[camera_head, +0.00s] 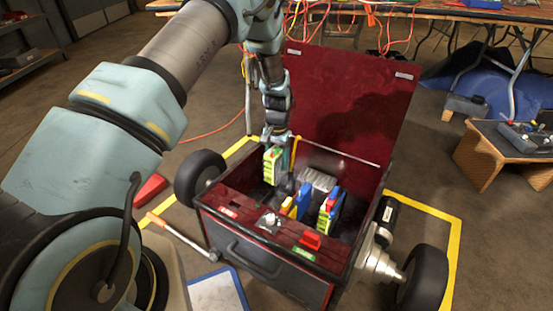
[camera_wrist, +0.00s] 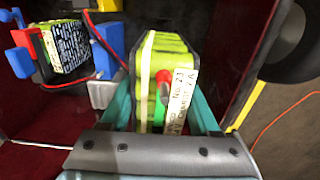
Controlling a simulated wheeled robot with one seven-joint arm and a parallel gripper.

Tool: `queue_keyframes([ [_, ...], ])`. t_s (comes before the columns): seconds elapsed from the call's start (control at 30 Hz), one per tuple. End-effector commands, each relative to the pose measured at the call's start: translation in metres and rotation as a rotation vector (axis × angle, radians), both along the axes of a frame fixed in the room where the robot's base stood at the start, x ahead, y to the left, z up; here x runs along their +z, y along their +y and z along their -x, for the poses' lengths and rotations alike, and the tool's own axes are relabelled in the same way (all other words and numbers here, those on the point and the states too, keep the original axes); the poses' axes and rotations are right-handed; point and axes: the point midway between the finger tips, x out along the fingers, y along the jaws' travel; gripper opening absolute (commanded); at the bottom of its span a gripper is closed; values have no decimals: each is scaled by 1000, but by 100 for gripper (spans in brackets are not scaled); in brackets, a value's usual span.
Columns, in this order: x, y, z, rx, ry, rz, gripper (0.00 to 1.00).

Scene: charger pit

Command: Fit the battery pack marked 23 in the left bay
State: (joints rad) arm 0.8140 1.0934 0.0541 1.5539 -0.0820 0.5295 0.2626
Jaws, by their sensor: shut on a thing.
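My gripper (camera_head: 275,143) is shut on a lime-green battery pack (camera_head: 271,165). In the wrist view the same pack (camera_wrist: 159,52) sits between the teal fingers of my gripper (camera_wrist: 165,112). Its white label reads "No. 23", and a red and a green spot show on its end. In the head view I hold it upright at the left part of an open dark red chest (camera_head: 262,250). Its lower end is near the chest interior; I cannot tell whether it touches the floor or a bay.
A second green pack with blue ends (camera_head: 329,212) stands at the right in the chest; it also shows in the wrist view (camera_wrist: 67,48). A blue and yellow piece (camera_head: 301,202) stands between. The raised lid (camera_head: 345,100) is behind. A red switch (camera_head: 311,240) is on the front ledge.

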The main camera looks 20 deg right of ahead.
Motion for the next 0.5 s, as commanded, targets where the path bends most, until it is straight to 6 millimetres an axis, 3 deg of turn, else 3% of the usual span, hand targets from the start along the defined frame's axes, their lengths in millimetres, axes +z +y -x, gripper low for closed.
queue_keyframes([
  [0.5, -51, -1, -1, 0, -2, 2, 0],
])
